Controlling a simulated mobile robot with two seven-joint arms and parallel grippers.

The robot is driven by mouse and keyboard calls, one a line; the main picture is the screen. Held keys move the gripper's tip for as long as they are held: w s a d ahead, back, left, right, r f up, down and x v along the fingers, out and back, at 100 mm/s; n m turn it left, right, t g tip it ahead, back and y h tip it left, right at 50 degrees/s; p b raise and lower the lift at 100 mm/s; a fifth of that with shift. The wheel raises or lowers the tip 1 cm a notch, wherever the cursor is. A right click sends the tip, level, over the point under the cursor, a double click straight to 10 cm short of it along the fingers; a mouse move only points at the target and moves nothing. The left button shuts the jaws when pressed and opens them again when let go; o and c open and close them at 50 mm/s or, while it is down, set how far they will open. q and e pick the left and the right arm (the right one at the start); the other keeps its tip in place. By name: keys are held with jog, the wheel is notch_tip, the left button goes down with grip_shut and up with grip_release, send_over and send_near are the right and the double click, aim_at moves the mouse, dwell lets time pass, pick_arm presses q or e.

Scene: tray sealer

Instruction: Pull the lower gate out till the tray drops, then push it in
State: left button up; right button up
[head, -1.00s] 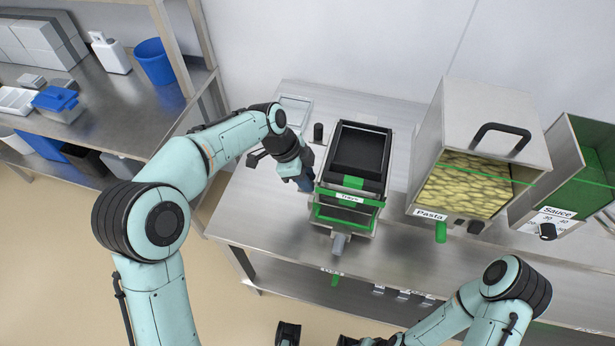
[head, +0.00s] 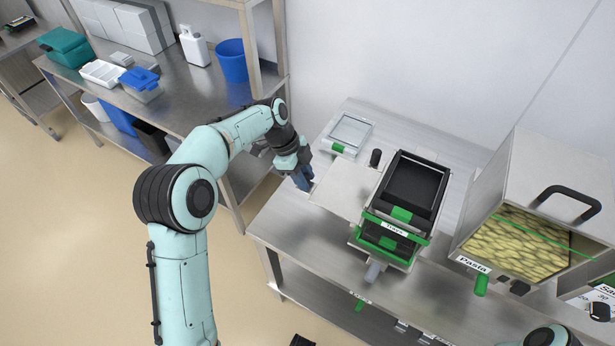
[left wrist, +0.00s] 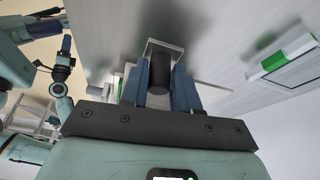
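The tray dispenser (head: 432,205), labelled Trays, stands on the steel table with a black tray (head: 415,185) on top. The lower gate (head: 345,188), a flat metal plate, sticks far out of its left side. My left gripper (head: 303,182) is at the plate's outer left end. In the left wrist view the blue fingers (left wrist: 162,88) are closed on both sides of the gate's black handle (left wrist: 159,70). Below the label a dark tray with a green tab (head: 388,243) shows in the lower bay. Only a dark tip, probably of my right gripper (head: 302,341), shows at the bottom edge.
A black upright post (head: 375,158) stands behind the plate. A glass-topped scale-like box (head: 350,132) with a green tab is behind, left. The pasta bin (head: 520,200) stands right. A shelf with a blue bucket (head: 231,62) is at far left.

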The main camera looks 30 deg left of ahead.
pick_arm(q)
jog(key=shift+o, duration=1.2)
jog(key=shift+a, duration=0.15)
jog(key=p+v, duration=0.2)
jog(key=v, duration=1.1)
jog(key=shift+r, duration=0.2)
